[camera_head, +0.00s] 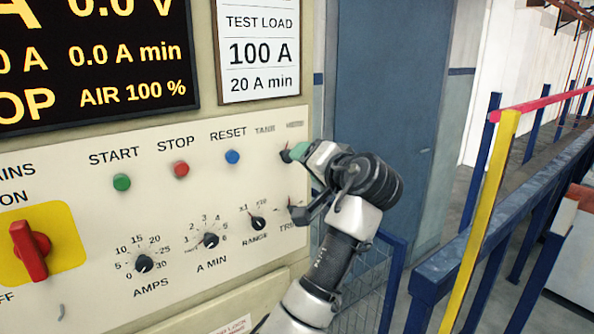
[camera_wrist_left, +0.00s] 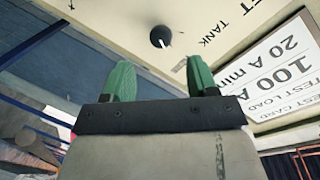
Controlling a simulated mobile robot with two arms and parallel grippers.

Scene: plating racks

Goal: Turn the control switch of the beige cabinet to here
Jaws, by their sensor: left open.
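The beige cabinet (camera_head: 95,180) fills the left of the head view with its control panel. A small black rotary switch (camera_head: 285,156) sits at the panel's upper right, below a TANK label and a second, blurred label. My left gripper (camera_head: 301,151) is beside it and partly covers it. In the left wrist view, the black switch (camera_wrist_left: 160,37) is ahead of and between the green fingertips of my open gripper (camera_wrist_left: 161,78), with a visible gap. My right gripper is not in view.
The panel also has green (camera_head: 122,182), red (camera_head: 181,169) and blue (camera_head: 232,157) buttons, several black knobs below, and a red mains switch (camera_head: 30,250). A blue door (camera_head: 385,100) stands behind. Blue and yellow railings (camera_head: 480,220) border the right side.

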